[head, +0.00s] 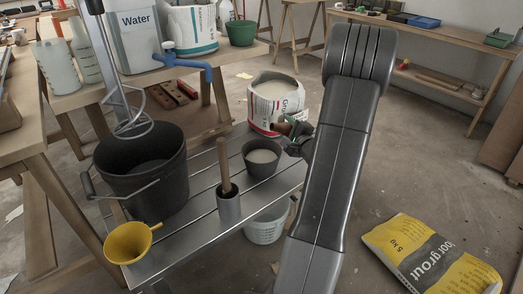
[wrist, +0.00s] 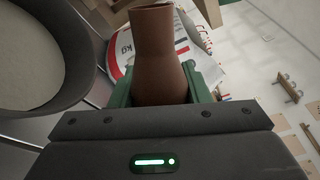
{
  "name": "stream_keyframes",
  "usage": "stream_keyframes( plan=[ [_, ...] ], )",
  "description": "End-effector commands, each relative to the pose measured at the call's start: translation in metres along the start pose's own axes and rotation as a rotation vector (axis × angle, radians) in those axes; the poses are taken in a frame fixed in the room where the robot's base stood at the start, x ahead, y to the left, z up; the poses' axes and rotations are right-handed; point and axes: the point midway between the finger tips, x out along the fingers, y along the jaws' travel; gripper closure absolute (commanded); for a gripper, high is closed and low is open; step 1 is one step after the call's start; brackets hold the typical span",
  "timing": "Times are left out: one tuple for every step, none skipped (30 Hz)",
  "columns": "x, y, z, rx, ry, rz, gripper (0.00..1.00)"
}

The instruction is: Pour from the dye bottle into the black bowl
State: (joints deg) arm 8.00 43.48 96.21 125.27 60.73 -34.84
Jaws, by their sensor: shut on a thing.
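The dye bottle (wrist: 158,62) is brown with a narrower neck, and it lies between the green fingers of my gripper (wrist: 163,85), which is shut on it. In the head view the brown bottle (head: 281,128) looks tilted, its neck toward the left, above and behind the black bowl. My gripper (head: 297,133) is partly hidden behind my arm there. The black bowl (head: 262,170) stands on the slatted metal bench and holds pale material. Its dark rim (wrist: 82,60) fills the left of the wrist view, beside the bottle. No stream from the bottle shows.
A grout bucket (head: 270,118) stands just behind the bowl. A yellow grout bag (head: 430,258) lies on the floor at right.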

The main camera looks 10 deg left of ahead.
Motion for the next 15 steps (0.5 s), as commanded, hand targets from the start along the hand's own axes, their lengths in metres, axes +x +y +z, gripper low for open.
stream_keyframes(
  plan=[
    [0.0,-0.0012,0.0003,-0.006,0.0,-0.001,0.82],
    [0.0,-0.0014,0.0004,-0.01,0.0,-0.001,0.82],
    [0.0,-0.0018,0.0005,-0.015,0.001,-0.001,0.82],
    [-0.0001,-0.0021,0.0005,-0.019,0.001,-0.001,0.82],
    [-0.0001,-0.0024,0.0006,-0.023,0.001,-0.001,0.82],
    [-0.0001,-0.0027,0.0006,-0.029,0.001,-0.001,0.82],
    [-0.0001,-0.003,0.0007,-0.033,0.002,-0.001,0.82],
    [-0.0001,-0.0033,0.0008,-0.037,0.002,-0.001,0.82],
    [-0.0002,-0.0037,0.0008,-0.042,0.002,-0.001,0.82],
    [-0.0002,-0.0039,0.0009,-0.046,0.002,-0.001,0.82],
    [-0.0002,-0.0042,0.001,-0.05,0.003,-0.001,0.82],
    [-0.0002,-0.0046,0.001,-0.056,0.003,-0.001,0.82],
    [-0.0002,-0.0048,0.0011,-0.06,0.003,-0.001,0.82],
    [-0.0002,-0.0051,0.0012,-0.064,0.003,-0.001,0.82],
    [-0.0003,-0.0055,0.0012,-0.07,0.004,-0.001,0.82]
  ],
)
